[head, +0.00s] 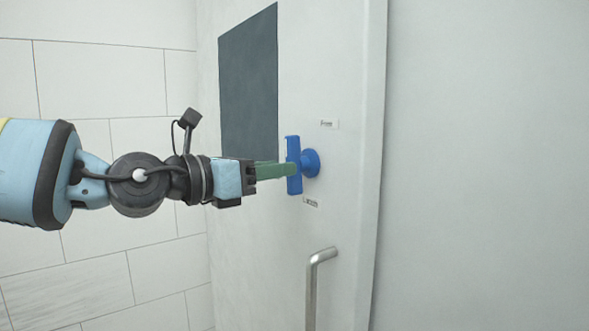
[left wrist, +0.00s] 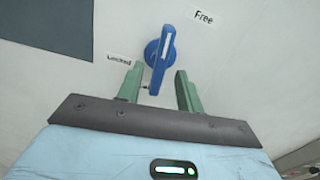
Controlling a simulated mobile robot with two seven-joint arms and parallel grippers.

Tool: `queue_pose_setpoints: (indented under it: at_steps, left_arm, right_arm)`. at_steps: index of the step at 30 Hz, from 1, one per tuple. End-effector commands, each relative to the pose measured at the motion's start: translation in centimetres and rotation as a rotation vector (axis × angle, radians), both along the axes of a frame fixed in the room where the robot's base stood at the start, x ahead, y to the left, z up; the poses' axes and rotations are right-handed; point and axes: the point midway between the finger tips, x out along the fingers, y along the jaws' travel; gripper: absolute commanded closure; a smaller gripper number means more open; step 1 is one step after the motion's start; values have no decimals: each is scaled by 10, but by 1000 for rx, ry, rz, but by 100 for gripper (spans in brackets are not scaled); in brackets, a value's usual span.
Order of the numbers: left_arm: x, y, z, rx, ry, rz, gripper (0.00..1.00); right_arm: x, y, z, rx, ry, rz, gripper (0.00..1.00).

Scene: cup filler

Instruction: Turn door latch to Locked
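The blue door latch (head: 293,165) is a bar handle on a round base, mounted on the pale door; it also shows in the left wrist view (left wrist: 160,58). In the left wrist view the bar stands nearly upright, and its white-marked end points up, between the "Free" label (left wrist: 203,18) at upper right and the "Locked" label (left wrist: 120,60) at left. My left gripper (head: 292,169) is at the latch. Its green fingers (left wrist: 158,88) are open, one on each side of the bar's lower end, with visible gaps. Finger contact cannot be seen. My right gripper is out of view.
A metal door handle (head: 314,285) sticks out below the latch. A dark panel (head: 248,85) is on the door to the left. A tiled wall (head: 80,80) lies at left, and a plain pale wall (head: 485,160) at right.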

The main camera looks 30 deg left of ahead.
Motion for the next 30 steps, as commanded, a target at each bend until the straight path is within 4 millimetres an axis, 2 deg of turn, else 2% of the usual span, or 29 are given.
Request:
queue_pose_setpoints:
  at_steps: [3,9,21,30]
  left_arm:
    - [17,-7,-4,0,5,-1,64]
    - [32,-13,-1,0,2,-1,64]
    - [36,-16,1,-2,-2,-2,64]
    - [36,-16,1,-2,-2,-2,100]
  right_arm:
    - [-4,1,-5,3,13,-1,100]
    - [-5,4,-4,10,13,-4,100]
    - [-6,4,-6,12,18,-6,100]
    - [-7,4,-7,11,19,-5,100]
